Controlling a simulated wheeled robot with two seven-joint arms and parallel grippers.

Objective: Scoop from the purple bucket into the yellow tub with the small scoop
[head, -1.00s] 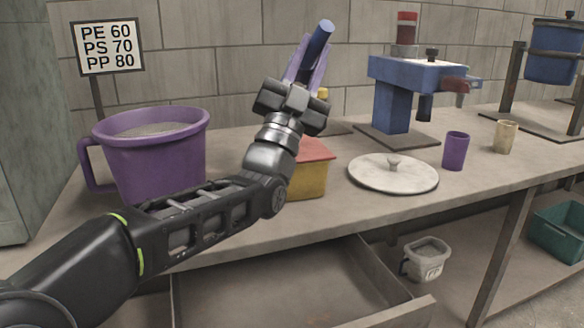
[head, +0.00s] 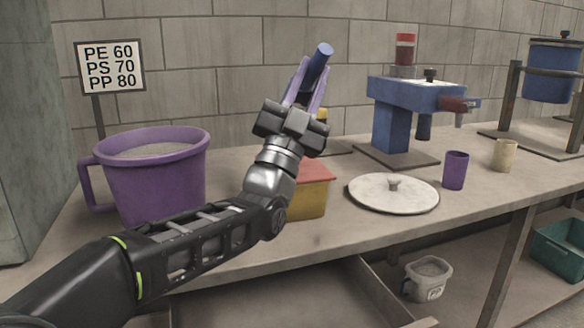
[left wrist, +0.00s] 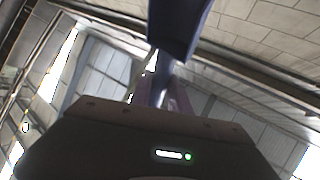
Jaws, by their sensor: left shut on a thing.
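The purple bucket (head: 155,183) stands upright on the left of the bench, with grey material inside it in the head view. A yellow tub (head: 306,200) with a flat red top stands behind my left forearm and is partly hidden. My left gripper (head: 308,82) points up above the bench, right of the bucket, its purple fingers shut on a blue rod-like thing (head: 320,60), seemingly the small scoop's handle. The blue thing also shows in the left wrist view (left wrist: 178,25). My right gripper is not in view.
A round white lid (head: 393,196) lies right of the tub. A blue machine (head: 395,110), a purple cup (head: 455,172) and a beige cup (head: 504,156) stand further right. An open drawer (head: 280,295) juts out below the bench, near a grey pail (head: 427,280).

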